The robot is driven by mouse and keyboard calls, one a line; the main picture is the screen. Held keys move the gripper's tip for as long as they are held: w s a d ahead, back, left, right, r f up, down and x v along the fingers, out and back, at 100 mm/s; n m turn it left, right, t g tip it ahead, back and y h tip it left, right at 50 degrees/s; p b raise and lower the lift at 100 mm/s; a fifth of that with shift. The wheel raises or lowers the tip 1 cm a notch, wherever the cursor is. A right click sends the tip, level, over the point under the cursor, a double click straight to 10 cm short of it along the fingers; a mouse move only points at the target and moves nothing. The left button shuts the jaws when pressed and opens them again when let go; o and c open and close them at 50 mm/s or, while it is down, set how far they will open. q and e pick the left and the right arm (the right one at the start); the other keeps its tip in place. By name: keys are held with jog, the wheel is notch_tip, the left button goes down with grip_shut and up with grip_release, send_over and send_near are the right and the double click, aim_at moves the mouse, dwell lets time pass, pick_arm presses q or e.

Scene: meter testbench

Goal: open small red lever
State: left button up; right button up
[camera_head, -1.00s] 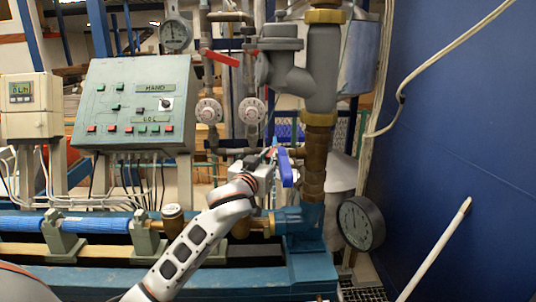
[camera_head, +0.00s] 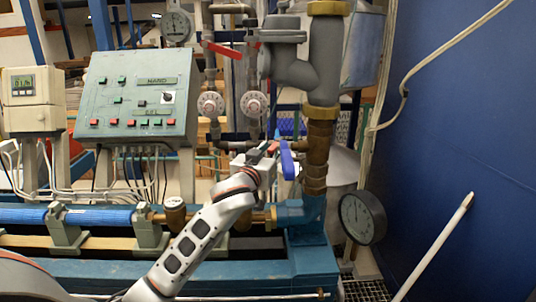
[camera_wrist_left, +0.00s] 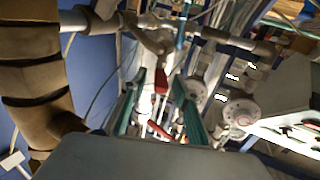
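My left gripper (camera_head: 268,149) reaches up from the lower left to the pipes, just left of the blue lever (camera_head: 287,161). In the left wrist view, its two greenish fingers (camera_wrist_left: 168,98) stand apart, so it is open. A small red lever (camera_wrist_left: 161,80) shows between the fingertips there, and I see no grip on it. Whether a finger touches it I cannot tell. In the head view the fingers largely hide this spot. A longer red lever (camera_head: 222,50) sits higher on the pipes. My right gripper is not in view.
A thick grey and brass pipe (camera_head: 320,110) stands just right of the gripper. Two round white dials (camera_head: 211,104) are above it. A control panel (camera_head: 138,98) is at left, a pressure gauge (camera_head: 362,217) at lower right. A blue wall (camera_head: 460,120) closes the right side.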

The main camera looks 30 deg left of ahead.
pick_arm(q)
jog(key=s+d, duration=0.1)
jog(key=s, duration=1)
jog(key=shift+s+d, duration=0.35)
jog(key=shift+c, duration=0.5)
